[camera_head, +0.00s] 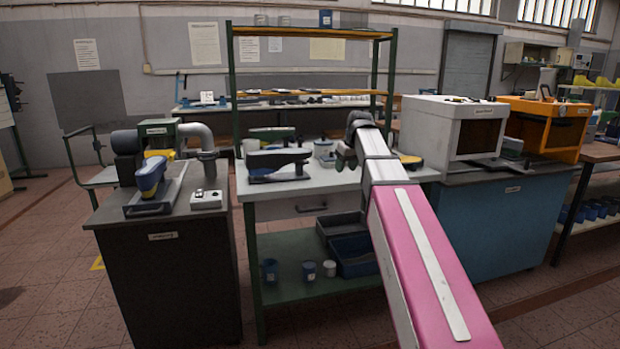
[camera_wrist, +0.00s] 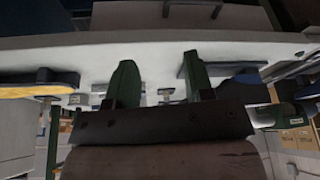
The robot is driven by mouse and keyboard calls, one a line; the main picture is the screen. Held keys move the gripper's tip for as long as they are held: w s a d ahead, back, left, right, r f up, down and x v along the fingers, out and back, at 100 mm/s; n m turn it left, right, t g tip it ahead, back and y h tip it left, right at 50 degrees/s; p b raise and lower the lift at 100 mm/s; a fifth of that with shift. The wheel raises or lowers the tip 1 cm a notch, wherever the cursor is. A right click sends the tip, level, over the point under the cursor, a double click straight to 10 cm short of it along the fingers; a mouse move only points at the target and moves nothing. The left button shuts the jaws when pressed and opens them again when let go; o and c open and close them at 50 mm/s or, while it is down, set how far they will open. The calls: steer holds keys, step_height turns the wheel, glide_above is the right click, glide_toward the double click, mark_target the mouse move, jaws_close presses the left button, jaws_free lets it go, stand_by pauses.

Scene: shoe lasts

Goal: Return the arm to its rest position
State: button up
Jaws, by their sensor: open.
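My pink and white arm reaches forward from the lower right of the head view to the white-topped workbench (camera_head: 330,182). My gripper (camera_head: 345,153) is a dark shape over the workbench, right of the middle of its top. In the wrist view my gripper (camera_wrist: 160,82) shows two green fingers set well apart with nothing held between them. The white bench top (camera_wrist: 150,55) lies beyond the fingers in that view. My arm hides part of the bench top and the shelf behind it.
A white box oven (camera_head: 450,130) and an orange one (camera_head: 545,125) stand to the right. A grinder cabinet (camera_head: 175,270) is at left. Upright green posts (camera_head: 232,90) rise behind the bench. Floor at far left is clear.

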steer(key=s+d+f+m+g, duration=0.1)
steer(key=s+f, duration=0.2)
steer(key=f, duration=0.4)
steer(key=s+d+f+m+h, duration=0.1)
steer(key=s+f, duration=0.2)
steer(key=f, duration=0.5)
steer(key=s+d+f+m+g, duration=0.1)
steer(key=s+f, duration=0.2)
steer(key=f, duration=0.4)
steer(key=s+d+f+m+g+h, duration=0.1)
steer(key=s+d+f+m, duration=0.1)
steer(key=s+f, duration=1.4)
step_height(320, 180, down, 2)
steer(key=shift+s+d+f+m, duration=0.1)
steer(key=shift+s+d+m, duration=0.15)
steer(key=shift+d+m, duration=0.25)
